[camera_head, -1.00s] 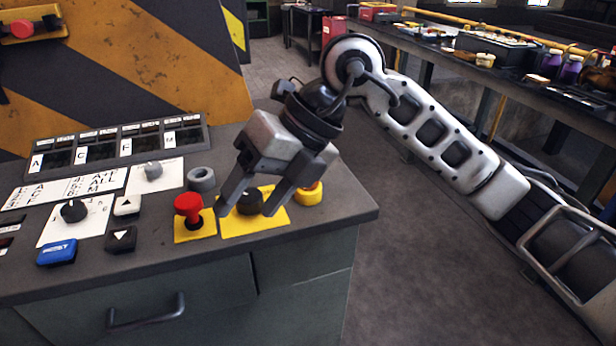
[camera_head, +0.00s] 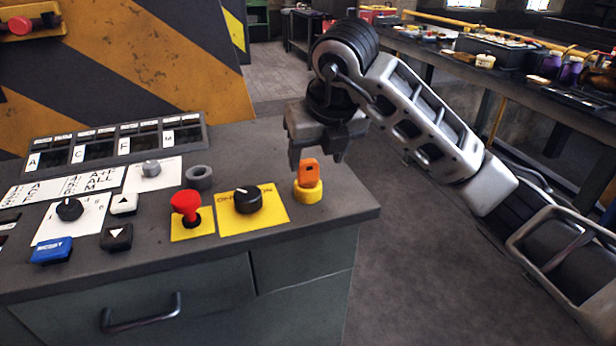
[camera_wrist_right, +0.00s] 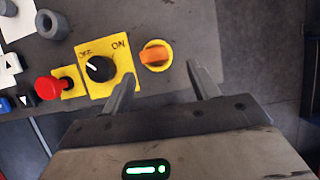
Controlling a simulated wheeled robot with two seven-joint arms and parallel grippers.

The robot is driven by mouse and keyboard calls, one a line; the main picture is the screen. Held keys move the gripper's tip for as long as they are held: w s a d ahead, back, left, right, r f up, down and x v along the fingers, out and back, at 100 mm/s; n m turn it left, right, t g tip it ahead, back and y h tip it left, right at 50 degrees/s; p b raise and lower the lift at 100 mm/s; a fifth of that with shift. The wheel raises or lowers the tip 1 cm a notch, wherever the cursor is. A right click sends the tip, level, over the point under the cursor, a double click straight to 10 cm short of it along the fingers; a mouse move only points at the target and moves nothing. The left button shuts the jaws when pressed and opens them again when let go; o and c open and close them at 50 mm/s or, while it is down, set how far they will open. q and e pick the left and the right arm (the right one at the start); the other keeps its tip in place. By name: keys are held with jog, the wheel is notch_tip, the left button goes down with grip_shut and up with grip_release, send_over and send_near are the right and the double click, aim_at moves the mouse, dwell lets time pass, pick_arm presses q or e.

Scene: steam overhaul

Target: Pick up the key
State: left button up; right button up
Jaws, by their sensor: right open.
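The orange key (camera_head: 309,172) stands upright in a round yellow key switch (camera_head: 308,191) near the right end of the grey control desk. In the right wrist view the key (camera_wrist_right: 155,54) shows from above on its yellow ring, ahead of the fingers and a little left of the gap between them. My right gripper (camera_head: 318,165) is open and empty, just behind and above the key in the head view. Its two fingers also show apart in the right wrist view (camera_wrist_right: 162,82). No finger visibly touches the key. My left gripper is out of view.
Left of the key are a black ON/OFF knob (camera_head: 248,198) on a yellow plate, a red mushroom button (camera_head: 186,203) and a grey ring (camera_head: 200,177). The desk's right edge (camera_head: 368,196) is close to the key. Open floor lies beyond it.

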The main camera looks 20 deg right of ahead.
aim_at(309, 168)
jog(key=shift+w+a+p+x, duration=0.1)
jog(key=shift+a+p+x, duration=0.1)
jog(key=shift+x, duration=1.15)
jog(key=shift+w+a+p+x, duration=0.1)
jog(key=shift+p+x, duration=0.05)
jog(key=shift+x, duration=1.2)
jog(key=shift+r, duration=0.15)
jog(key=c, duration=1.1)
